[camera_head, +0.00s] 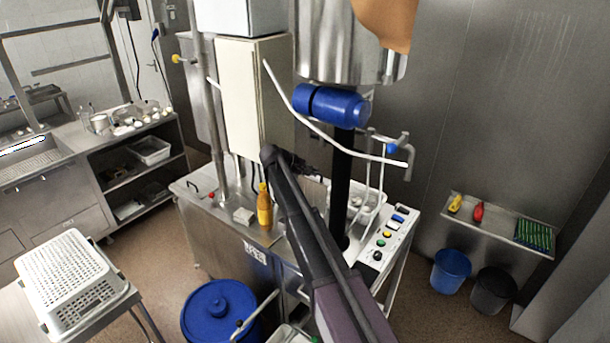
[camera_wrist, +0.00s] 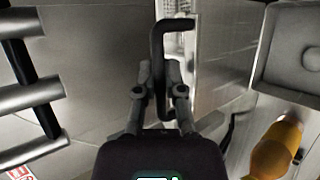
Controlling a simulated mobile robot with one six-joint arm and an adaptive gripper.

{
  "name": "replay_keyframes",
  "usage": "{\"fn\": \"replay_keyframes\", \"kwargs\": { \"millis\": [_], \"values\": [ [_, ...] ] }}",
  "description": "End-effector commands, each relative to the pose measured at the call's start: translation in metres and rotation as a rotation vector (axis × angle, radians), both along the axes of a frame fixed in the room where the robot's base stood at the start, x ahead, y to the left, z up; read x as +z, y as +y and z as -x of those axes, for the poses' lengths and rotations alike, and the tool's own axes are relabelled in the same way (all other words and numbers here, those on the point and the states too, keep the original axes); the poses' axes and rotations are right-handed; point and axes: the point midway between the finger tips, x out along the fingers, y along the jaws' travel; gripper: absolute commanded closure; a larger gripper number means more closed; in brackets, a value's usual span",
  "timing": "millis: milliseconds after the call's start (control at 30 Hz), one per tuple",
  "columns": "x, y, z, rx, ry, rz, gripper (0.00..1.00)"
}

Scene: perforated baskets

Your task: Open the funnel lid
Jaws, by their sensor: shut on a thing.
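My gripper (camera_wrist: 160,95) is shut on a black bent handle (camera_wrist: 157,55) in the wrist view. The handle runs up between the two fingers and hooks to the right at its top. Smooth grey metal surfaces lie behind it, with a narrow bright gap just to the right. In the head view my gripper (camera_head: 308,166) is dark and small, low in front of the machine's black column, and the handle cannot be made out. A large steel vessel (camera_head: 325,45) hangs above. I cannot tell which surface is the funnel lid.
An orange bottle (camera_head: 264,207) stands on the machine's top left of my arm; it also shows in the wrist view (camera_wrist: 272,152). A blue cylinder (camera_head: 330,105) and a white bent bar (camera_head: 340,140) are above my gripper. A blue lidded barrel (camera_head: 215,318) stands in front.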

Motion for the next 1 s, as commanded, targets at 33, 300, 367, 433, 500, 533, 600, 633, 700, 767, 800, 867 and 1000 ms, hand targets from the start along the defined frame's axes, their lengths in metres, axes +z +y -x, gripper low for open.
{"fn": "replay_keyframes", "kwargs": {
  "millis": [33, 300, 367, 433, 500, 533, 600, 633, 700, 767, 800, 867, 1000],
  "values": [
    [0.0003, -0.0025, -0.0002, -0.003, 0.001, 0.003, 1.00],
    [0.0005, -0.0027, -0.0011, -0.001, 0.001, 0.003, 1.00],
    [0.0006, -0.0024, -0.0012, -0.001, 0.001, 0.003, 1.00],
    [0.0007, -0.0023, -0.0012, -0.001, 0.001, 0.003, 1.00],
    [0.0007, -0.0020, -0.0012, 0.000, 0.000, 0.004, 0.76],
    [0.0007, -0.0018, -0.0012, -0.001, 0.001, 0.003, 0.67],
    [0.0007, -0.0014, -0.0014, 0.000, 0.000, 0.002, 0.52],
    [0.0006, -0.0012, -0.0014, 0.000, 0.000, 0.002, 0.52],
    [0.0005, -0.0007, -0.0015, 0.001, 0.000, 0.002, 0.52],
    [0.0004, -0.0003, -0.0016, 0.002, -0.001, 0.002, 0.52],
    [0.0004, -0.0001, -0.0017, 0.002, 0.000, 0.001, 0.52],
    [0.0005, -0.0006, -0.0013, 0.002, 0.001, 0.002, 0.52],
    [0.0004, -0.0005, -0.0014, 0.001, 0.000, 0.002, 0.52]
  ]
}}
